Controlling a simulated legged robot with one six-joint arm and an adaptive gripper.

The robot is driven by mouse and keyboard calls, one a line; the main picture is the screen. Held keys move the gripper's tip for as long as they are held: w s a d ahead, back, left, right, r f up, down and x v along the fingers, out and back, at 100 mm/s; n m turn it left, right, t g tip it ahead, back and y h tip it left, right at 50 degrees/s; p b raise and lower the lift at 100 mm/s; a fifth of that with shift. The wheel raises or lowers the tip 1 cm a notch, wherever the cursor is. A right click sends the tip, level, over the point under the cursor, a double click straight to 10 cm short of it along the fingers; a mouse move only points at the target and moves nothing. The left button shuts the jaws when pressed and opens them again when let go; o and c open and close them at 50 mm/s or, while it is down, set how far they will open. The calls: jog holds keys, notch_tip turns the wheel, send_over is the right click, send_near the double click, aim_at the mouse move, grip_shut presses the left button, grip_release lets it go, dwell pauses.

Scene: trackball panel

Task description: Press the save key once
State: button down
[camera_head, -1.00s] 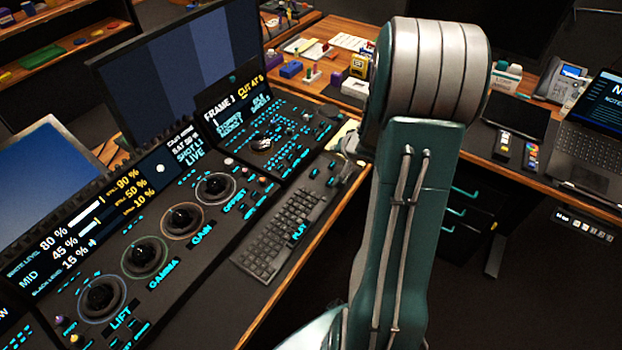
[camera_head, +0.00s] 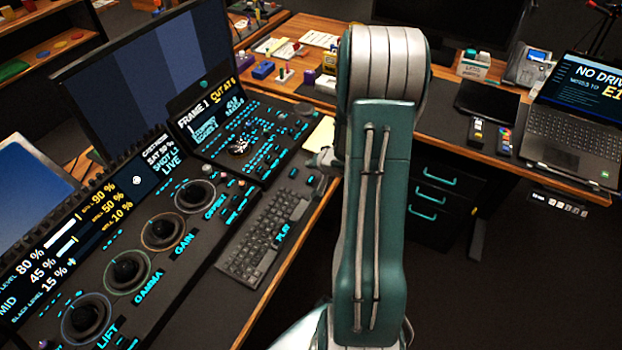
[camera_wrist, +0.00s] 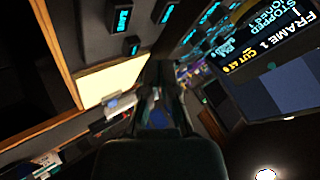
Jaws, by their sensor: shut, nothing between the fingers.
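The trackball panel (camera_head: 172,272) is at the left of the head view, with ringed trackballs, cyan-lit keys and labels such as LIFT, GAMMA and GAIN. A second key section (camera_head: 250,141) sits beyond it, under a small screen reading FRAME 1. I cannot read which key is save. My gripper (camera_wrist: 157,72) shows in the wrist view as dark fingers, shut and empty. A few lit keys (camera_wrist: 125,20) and the FRAME 1 screen (camera_wrist: 274,42) appear beyond it. In the head view my arm hides most of the gripper. I see no contact with a key.
A keyboard (camera_head: 263,236) lies right of the panel, near the wooden desk edge. A pale note (camera_head: 321,133) lies behind it. A large monitor (camera_head: 150,75) stands at the back. Another desk at right holds a laptop (camera_head: 567,128) and phone (camera_head: 528,66). Dark floor lies between.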

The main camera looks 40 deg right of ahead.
aim_at(309, 177)
jog(key=shift+f, duration=1.85)
jog(key=shift+f, duration=0.3)
jog(key=shift+s+f, duration=0.1)
jog(key=shift+f, duration=0.45)
dwell(0.9)
jog(key=shift+r, duration=0.95)
jog(key=shift+r, duration=0.1)
jog(key=shift+r, duration=2.45)
